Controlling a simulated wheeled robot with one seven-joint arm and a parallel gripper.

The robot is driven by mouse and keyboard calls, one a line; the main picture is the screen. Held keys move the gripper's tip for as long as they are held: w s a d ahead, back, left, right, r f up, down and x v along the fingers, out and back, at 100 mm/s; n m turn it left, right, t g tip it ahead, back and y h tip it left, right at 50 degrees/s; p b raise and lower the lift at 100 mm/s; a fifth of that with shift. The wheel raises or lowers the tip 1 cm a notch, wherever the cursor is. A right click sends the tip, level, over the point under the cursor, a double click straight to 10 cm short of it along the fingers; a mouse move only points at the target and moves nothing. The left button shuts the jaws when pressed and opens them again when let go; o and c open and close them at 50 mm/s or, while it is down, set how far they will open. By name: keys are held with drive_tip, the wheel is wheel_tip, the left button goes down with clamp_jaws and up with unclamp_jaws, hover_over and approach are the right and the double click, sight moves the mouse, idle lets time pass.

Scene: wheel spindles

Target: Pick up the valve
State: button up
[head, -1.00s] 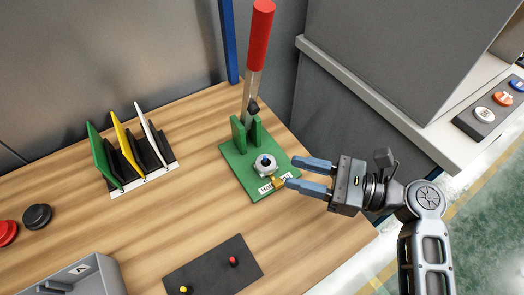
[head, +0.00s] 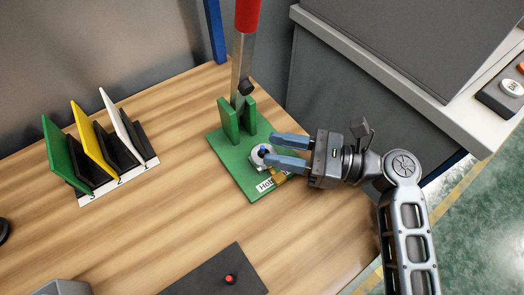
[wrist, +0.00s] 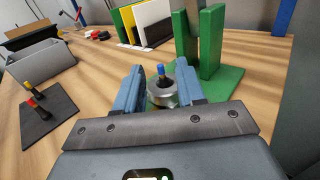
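The valve (head: 257,157) is a small silver round part with a blue-tipped stem on top. It sits upright on the green base plate (head: 226,169), in front of the green lever bracket. A brass-coloured part (head: 279,178) shows beside it, partly under my gripper. My gripper (head: 270,148) is open, low over the plate, reaching in from the right. In the wrist view the valve (wrist: 162,94) stands between the two blue fingers (wrist: 160,80), with gaps on both sides. I cannot tell whether either finger touches it.
A red-handled lever (head: 242,55) rises from the bracket behind the valve. Green, yellow and white panels (head: 98,140) stand in a numbered rack at left. A dark control plate (head: 215,280) lies at the front. A grey cabinet (head: 350,110) is at right. Middle-left wood is clear.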

sight(253, 152)
drive_tip(key=shift+p+x, duration=0.3)
drive_tip(key=shift+x, duration=2.5)
drive_tip(key=shift+f, duration=0.1)
drive_tip(key=shift+c, duration=0.4)
clamp_jaws()
